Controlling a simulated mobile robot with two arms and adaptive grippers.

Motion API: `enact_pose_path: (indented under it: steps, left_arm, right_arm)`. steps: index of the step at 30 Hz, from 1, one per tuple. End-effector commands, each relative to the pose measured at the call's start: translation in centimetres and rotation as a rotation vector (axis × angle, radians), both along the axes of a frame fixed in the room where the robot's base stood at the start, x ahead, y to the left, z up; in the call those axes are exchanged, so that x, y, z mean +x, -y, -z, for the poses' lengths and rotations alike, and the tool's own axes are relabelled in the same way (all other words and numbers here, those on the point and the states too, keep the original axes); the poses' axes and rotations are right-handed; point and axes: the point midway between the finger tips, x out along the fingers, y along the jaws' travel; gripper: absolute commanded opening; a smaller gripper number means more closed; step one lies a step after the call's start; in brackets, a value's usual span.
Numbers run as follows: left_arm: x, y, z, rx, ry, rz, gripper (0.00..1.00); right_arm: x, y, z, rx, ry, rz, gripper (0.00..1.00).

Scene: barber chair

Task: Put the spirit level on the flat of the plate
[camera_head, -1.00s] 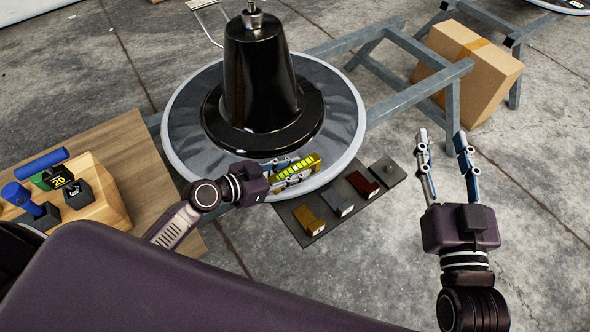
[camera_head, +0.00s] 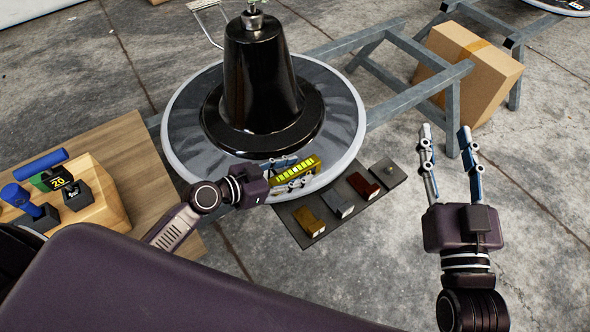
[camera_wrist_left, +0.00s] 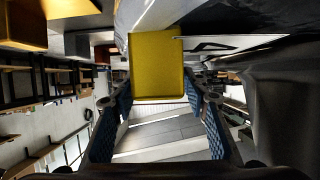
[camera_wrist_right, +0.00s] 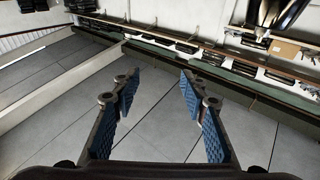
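The yellow spirit level (camera_head: 297,171), with a row of bright yellow-green windows, is at the front right part of the round grey plate (camera_head: 335,90), overlapping its pale rim in the head view. I cannot tell whether its whole underside touches the plate. My left gripper (camera_head: 290,174) is open, with one finger on each side of the level; the level's yellow end (camera_wrist_left: 157,66) shows between the spread fingers in the left wrist view. My right gripper (camera_head: 446,130) is open and empty over the floor at the right.
A black cone-shaped column (camera_head: 262,80) rises from the plate's middle. A dark mat (camera_head: 318,214) in front holds several small blocks. A wooden table (camera_head: 135,165) with a tool block stands left. A grey metal frame (camera_head: 420,92) and a cardboard box (camera_head: 470,70) are at the right.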

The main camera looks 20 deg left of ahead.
Motion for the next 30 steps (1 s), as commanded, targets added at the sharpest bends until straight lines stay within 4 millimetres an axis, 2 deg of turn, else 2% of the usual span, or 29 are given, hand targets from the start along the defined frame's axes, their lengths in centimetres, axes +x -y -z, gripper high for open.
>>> enact_pose_path:
  steps: [8, 11, 16, 20, 24, 30]
  left_arm:
    - [0.0, 0.0, -0.1, 0.000, 0.000, 0.000, 0.41]
    - [0.0, 0.0, -0.3, -0.001, -0.001, 0.000, 0.41]
    - [-2.7, -2.0, -1.5, 0.005, -0.002, 0.002, 0.41]
    - [-4.7, -3.6, -2.5, 0.004, -0.003, 0.003, 0.41]
    - [-6.5, -5.0, -3.4, 0.003, -0.003, 0.002, 0.41]
    - [-8.1, -6.3, -4.3, 0.001, -0.002, 0.000, 0.41]
  right_arm:
    - [0.1, 0.0, 0.0, -0.002, -0.007, 0.000, 0.40]
    - [0.3, 0.1, 1.2, -0.016, -0.058, 0.002, 0.40]
    - [0.3, 0.3, 2.6, -0.032, -0.118, 0.006, 0.40]
    - [0.3, 0.3, 2.9, -0.034, -0.126, 0.007, 0.40]
    - [0.2, 0.2, 2.3, -0.027, -0.100, 0.005, 0.40]
    - [0.2, 0.1, 1.2, -0.015, -0.052, 0.002, 0.40]
